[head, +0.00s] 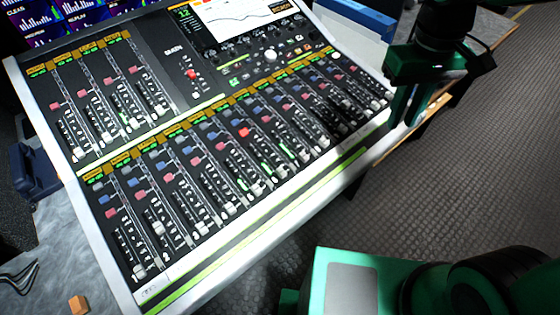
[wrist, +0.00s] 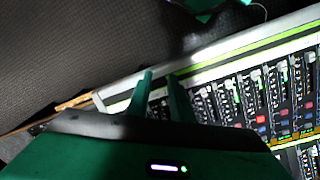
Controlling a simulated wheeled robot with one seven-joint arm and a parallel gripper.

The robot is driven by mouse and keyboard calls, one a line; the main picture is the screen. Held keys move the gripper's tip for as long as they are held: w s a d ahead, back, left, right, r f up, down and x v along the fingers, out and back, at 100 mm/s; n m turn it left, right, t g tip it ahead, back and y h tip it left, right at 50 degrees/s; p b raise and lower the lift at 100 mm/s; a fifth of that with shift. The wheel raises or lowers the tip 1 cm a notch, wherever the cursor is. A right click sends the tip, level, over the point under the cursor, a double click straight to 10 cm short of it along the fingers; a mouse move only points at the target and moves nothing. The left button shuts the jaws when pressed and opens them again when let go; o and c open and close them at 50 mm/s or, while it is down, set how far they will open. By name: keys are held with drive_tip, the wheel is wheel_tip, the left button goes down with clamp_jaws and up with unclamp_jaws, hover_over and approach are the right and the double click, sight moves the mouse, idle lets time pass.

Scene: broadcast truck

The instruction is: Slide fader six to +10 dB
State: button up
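The mixing console (head: 245,245) fills the middle of the head view, with a long lower row of faders and a shorter upper row at left. The pale fader caps stand at different heights, several near the front ends of their slots, such as the leftmost lower cap (head: 139,271). Strip numbers and dB marks are too small to read, so I cannot tell which is fader six. My gripper (head: 407,108) is above the console's right front corner. In the wrist view its two green fingers (wrist: 160,76) are apart with nothing between them. They partly cover the console edge and nearby strips.
Screens (head: 75,22) stand at the back left, and a blue binder (head: 357,17) lies behind the console at right. A small orange block (head: 78,304) lies on the desk at lower left. Open grey floor (head: 470,150) is at right.

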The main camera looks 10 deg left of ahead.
drive_tip(key=s+a+n, duration=0.2)
drive_tip(key=a+n, duration=0.1)
drive_tip(key=a, duration=0.9)
drive_tip(key=n, duration=0.3)
hover_over(282, 170)
wheel_tip(282, 170, down, 2)
drive_tip(key=shift+y, duration=0.4)
wheel_tip(282, 170, down, 11)
drive_tip(key=shift+r, duration=0.15)
clamp_jaws()
